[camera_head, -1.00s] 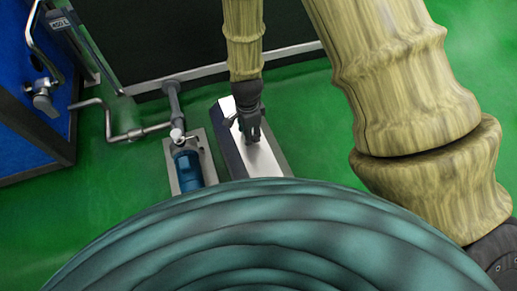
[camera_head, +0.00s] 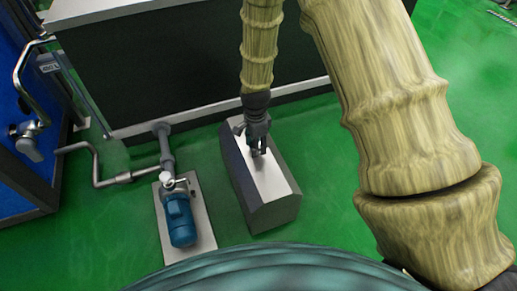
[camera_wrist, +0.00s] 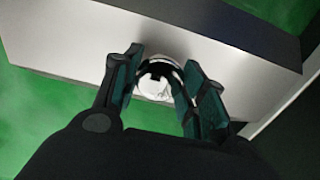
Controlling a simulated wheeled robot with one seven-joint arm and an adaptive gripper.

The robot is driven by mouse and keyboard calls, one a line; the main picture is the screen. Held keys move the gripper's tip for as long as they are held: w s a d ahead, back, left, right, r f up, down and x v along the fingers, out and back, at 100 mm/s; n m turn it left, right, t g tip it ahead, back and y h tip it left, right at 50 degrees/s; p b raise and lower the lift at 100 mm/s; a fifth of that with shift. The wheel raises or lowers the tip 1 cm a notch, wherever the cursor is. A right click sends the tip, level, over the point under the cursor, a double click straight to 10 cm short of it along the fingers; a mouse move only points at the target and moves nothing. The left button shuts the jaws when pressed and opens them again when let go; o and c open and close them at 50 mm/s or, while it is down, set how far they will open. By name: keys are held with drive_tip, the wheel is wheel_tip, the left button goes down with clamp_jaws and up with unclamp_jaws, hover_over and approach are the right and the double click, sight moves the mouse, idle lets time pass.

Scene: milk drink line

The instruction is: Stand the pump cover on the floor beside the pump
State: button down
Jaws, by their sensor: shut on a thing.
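The pump cover (camera_head: 274,183) is a long box with a pale metal top and dark grey sides. In the head view it is upright at the floor, to the right of the pump, with a strip of green between them. I cannot tell for sure whether its base touches the floor. The pump (camera_head: 180,218) has a blue motor and sits uncovered on a pale plate. My gripper (camera_head: 258,151) is at the cover's top, shut on its round knob. In the wrist view, the fingers (camera_wrist: 163,80) flank the shiny knob (camera_wrist: 153,86) on the cover's top (camera_wrist: 70,35).
Pipework (camera_head: 125,176) runs from the left to the pump. A large dark tank or cabinet (camera_head: 190,75) stands behind, close to the cover's far end. A blue panel (camera_head: 15,190) stands at left. Green floor (camera_head: 325,165) is clear right of the cover.

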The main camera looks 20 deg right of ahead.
drive_tip(key=shift+w+d+f+b, duration=0.1)
drive_tip(key=shift+w+d+b, duration=0.1)
drive_tip(key=shift+w+d, duration=0.25)
drive_tip(key=shift+w+d+f+b, duration=0.15)
drive_tip(key=shift+w+d, duration=0.1)
drive_tip(key=shift+w, duration=0.3)
drive_tip(key=shift+f+b, duration=1.15)
drive_tip(key=shift+f, duration=0.45)
drive_tip(key=c, duration=0.8)
unclamp_jaws()
drive_tip(key=shift+f, duration=0.1)
wheel_tip(320, 180, up, 12)
drive_tip(key=p, duration=0.6)
